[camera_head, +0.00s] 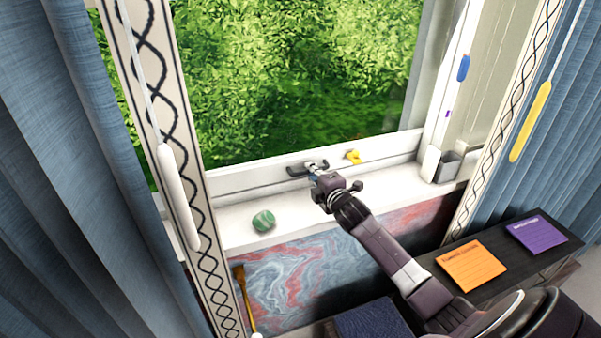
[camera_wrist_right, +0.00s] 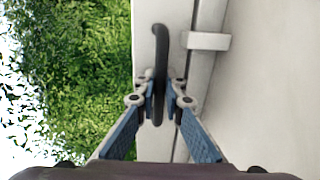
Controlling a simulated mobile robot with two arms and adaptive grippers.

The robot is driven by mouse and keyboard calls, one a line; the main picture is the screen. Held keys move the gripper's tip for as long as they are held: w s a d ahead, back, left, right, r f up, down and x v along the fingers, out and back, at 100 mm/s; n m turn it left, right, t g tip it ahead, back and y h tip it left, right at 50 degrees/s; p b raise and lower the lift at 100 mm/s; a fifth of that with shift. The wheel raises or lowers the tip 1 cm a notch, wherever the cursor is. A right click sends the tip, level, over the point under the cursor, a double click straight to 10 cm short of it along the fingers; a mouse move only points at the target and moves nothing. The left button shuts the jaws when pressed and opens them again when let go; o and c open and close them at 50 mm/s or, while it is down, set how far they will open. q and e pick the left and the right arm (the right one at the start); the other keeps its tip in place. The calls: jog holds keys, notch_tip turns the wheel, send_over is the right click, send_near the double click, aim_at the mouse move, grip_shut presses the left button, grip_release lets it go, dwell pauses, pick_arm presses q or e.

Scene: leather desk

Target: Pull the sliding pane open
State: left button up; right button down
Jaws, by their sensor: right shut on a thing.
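The sliding pane (camera_head: 290,80) is a large window pane with green foliage behind it and a white lower frame. Its dark handle (camera_head: 298,171) sits on the lower rail; it also shows as a dark upright bar in the right wrist view (camera_wrist_right: 160,50). My right gripper (camera_head: 315,170) is at the handle. In the right wrist view my right gripper (camera_wrist_right: 161,98) has its two fingers closed on the handle, one on each side, with the handle between the tips. My left gripper is not in the frames.
A green ball-like object (camera_head: 263,221) and a yellow object (camera_head: 353,156) are near the sill (camera_head: 330,205). Blue curtains (camera_head: 50,150) hang at both sides. Orange (camera_head: 470,266) and purple (camera_head: 537,233) notes lie on a dark surface at right. A grey box (camera_head: 448,166) stands at the sill's right end.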

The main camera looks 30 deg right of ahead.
jog(key=shift+s+d+f, duration=0.1)
jog(key=shift+s+d, duration=0.1)
jog(key=shift+d, duration=0.6)
jog(key=c, duration=2.5)
grip_release()
jog(key=shift+o, duration=1)
jog(key=shift+a, duration=0.2)
jog(key=shift+w+a, duration=0.15)
jog(key=shift+a, duration=0.3)
jog(key=shift+s, duration=0.45)
jog(key=v, duration=1.1)
jog(key=shift+a+r, duration=0.15)
jog(key=shift+r, duration=0.15)
